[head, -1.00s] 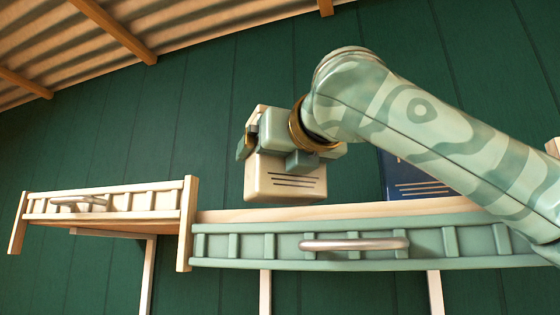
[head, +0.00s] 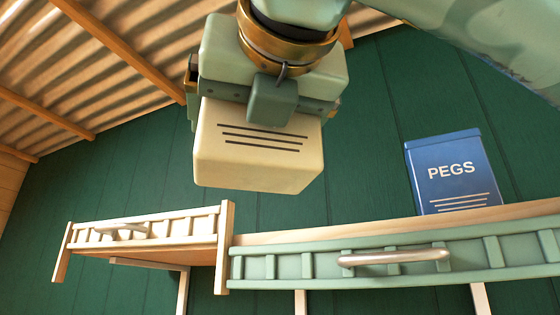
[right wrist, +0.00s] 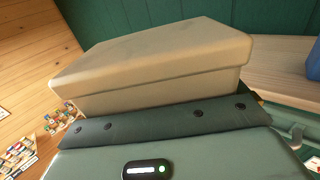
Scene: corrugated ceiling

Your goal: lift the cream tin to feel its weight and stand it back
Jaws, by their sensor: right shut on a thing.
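The cream tin (head: 255,150) is a boxy cream block with dark printed lines, tilted in the head view. My right gripper (head: 265,95) is shut on it and holds it in the air, well above the shelves. In the right wrist view the tin's lid and side (right wrist: 160,60) fill the space beyond the gripper's dark edge (right wrist: 165,125). The fingertips are mostly hidden. My left gripper is in neither view.
A green-fronted shelf (head: 300,268) with a metal handle runs along the right. A blue PEGS tin (head: 450,175) stands on it. A lower wooden shelf (head: 185,224) is at the left. The shelf top between the wooden post and the PEGS tin looks clear.

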